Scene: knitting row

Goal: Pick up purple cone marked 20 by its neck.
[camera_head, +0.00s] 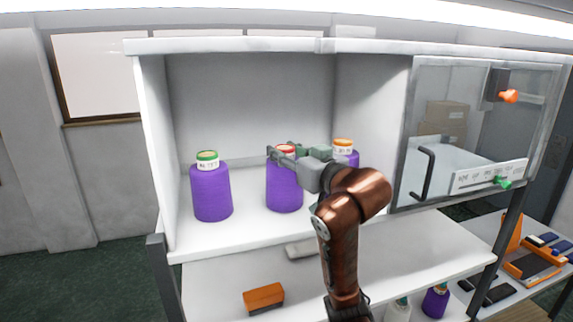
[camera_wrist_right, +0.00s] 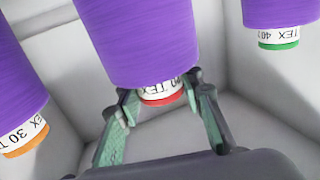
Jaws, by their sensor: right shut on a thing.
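Three purple cones stand in the white shelf. The middle one (camera_head: 284,190), with a red-rimmed neck, also shows in the right wrist view (camera_wrist_right: 138,42). Its label (camera_wrist_right: 165,88) is partly hidden, so I cannot read the full number. My right gripper (camera_head: 284,152) is shut on this cone at its neck, one finger on each side. The cone is upright; I cannot tell whether its base touches the shelf. The green-rimmed cone (camera_head: 211,193) at left is marked 40 TEX. The orange-rimmed cone (camera_wrist_right: 22,85) is marked 30 TEX and is partly behind my arm in the head view. My left gripper is out of view.
A glass-fronted cabinet (camera_head: 478,130) with a dark handle adjoins the shelf at right. An orange block (camera_head: 263,298) and a grey piece (camera_head: 301,249) lie on the lower surface. Another purple cone (camera_head: 435,302) stands low at right. The shelf between the left and middle cones is clear.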

